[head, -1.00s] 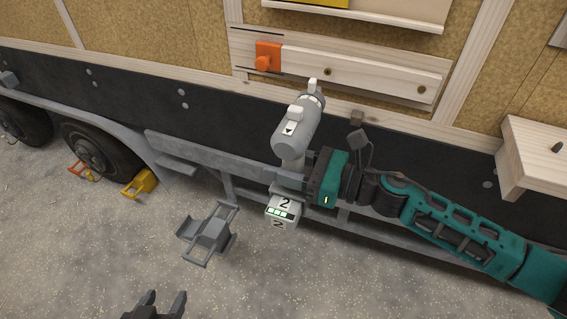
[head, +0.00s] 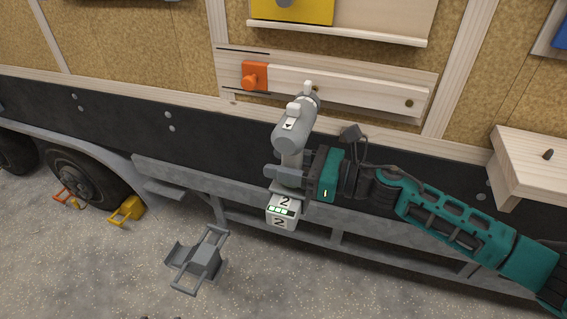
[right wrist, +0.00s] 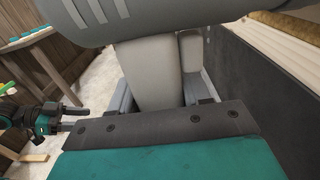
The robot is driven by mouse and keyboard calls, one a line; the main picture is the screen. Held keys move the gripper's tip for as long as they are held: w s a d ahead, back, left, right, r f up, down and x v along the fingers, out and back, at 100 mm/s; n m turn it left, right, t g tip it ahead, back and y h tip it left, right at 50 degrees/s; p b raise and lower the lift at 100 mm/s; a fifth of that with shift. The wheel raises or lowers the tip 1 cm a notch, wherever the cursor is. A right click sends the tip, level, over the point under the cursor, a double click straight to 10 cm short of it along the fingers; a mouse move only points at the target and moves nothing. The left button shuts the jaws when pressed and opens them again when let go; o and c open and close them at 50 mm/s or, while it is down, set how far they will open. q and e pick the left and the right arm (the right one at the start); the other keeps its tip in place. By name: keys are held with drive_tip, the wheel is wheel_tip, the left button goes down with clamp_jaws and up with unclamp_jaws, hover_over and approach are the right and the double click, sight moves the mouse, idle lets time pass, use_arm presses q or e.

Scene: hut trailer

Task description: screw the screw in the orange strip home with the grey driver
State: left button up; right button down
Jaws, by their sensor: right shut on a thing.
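The grey driver (head: 291,135) is upright, its handle down and its nose towards the wall boards. My right gripper (head: 292,175) is shut on its handle; the handle also shows between the fingers in the right wrist view (right wrist: 148,78). The driver's tip overlaps the pale wooden strip (head: 370,93) in the picture; I cannot tell whether it touches. The orange piece (head: 254,76), with a round orange knob, sits at the strip's left end, left of the tip. No screw head shows clearly on it. My left gripper (right wrist: 78,119) is empty with fingers apart in the right wrist view.
A dark dot (head: 408,103) shows near the strip's right end. A wooden shelf (head: 540,150) juts out at right. A grey cradle (head: 199,258) stands below left, near yellow (head: 128,210) and orange chocks by the wheels. A yellow panel (head: 305,10) is above.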

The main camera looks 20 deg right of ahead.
drive_tip(key=shift+w+d+r, duration=0.1)
drive_tip(key=shift+w+r, duration=0.05)
drive_tip(key=shift+w, duration=0.05)
idle(0.5)
drive_tip(key=shift+w+d+b, duration=0.1)
drive_tip(key=shift+w+b, duration=0.05)
drive_tip(key=shift+b, duration=0.15)
drive_tip(key=shift+w+d, duration=0.1)
drive_tip(key=shift+w, duration=0.05)
